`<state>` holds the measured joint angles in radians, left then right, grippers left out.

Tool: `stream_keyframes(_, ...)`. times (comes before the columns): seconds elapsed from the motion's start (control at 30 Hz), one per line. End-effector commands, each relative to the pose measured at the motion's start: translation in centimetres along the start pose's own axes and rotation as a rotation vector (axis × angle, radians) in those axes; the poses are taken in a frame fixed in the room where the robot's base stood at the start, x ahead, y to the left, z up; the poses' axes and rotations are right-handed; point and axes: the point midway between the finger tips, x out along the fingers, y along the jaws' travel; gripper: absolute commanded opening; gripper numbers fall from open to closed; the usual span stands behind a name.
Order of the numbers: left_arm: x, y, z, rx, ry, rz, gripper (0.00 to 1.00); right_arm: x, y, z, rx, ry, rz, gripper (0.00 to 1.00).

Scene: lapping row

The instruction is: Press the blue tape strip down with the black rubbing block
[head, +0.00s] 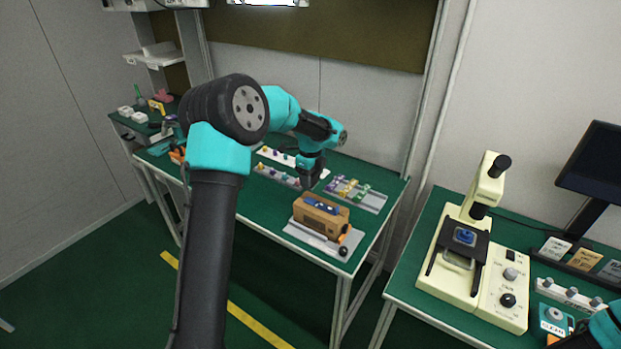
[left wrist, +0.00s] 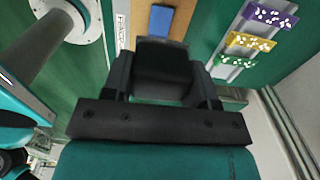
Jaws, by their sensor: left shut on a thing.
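A blue tape strip (head: 320,204) lies on top of a brown box (head: 318,220) near the right end of the green bench; the strip also shows in the left wrist view (left wrist: 160,20). My left gripper (head: 311,183) is shut on the black rubbing block (left wrist: 163,72). The block is above the bench, behind and a little left of the box in the head view, apart from the strip. It hides the strip's near end in the left wrist view. Of my right arm, only a teal part shows at the lower right edge; its gripper is out of frame.
The box sits on a grey plate (head: 296,232) with an orange-and-black handled lever (head: 344,240) at its right side. A tray with purple, yellow and green pieces (head: 355,194) is behind it. A cream microscope (head: 476,210) stands on the right bench (head: 405,284).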

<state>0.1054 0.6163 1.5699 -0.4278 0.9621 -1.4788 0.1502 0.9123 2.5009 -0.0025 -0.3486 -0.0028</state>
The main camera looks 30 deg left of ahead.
Motion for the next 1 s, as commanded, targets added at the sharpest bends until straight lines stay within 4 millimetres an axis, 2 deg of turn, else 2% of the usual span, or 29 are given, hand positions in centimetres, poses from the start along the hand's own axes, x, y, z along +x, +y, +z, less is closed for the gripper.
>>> stream_keyframes(0.13, 0.0, 0.0, -0.7, 0.001, 0.0, 0.0, 0.34, 0.0, 0.0, 0.0, 0.0, 0.0, 0.0, 0.0)
stream_keyframes(0.37, -0.1, 0.0, -3.9, 0.002, 0.0, -0.001, 0.34, 0.0, 0.0, 0.0, 0.0, 0.0, 0.0, 0.0)
stream_keyframes(1.0, 0.6, 0.0, -4.0, 0.0, 0.0, 0.001, 0.34, 0.0, 0.0, 0.0, 0.0, 0.0, 0.0, 0.0)
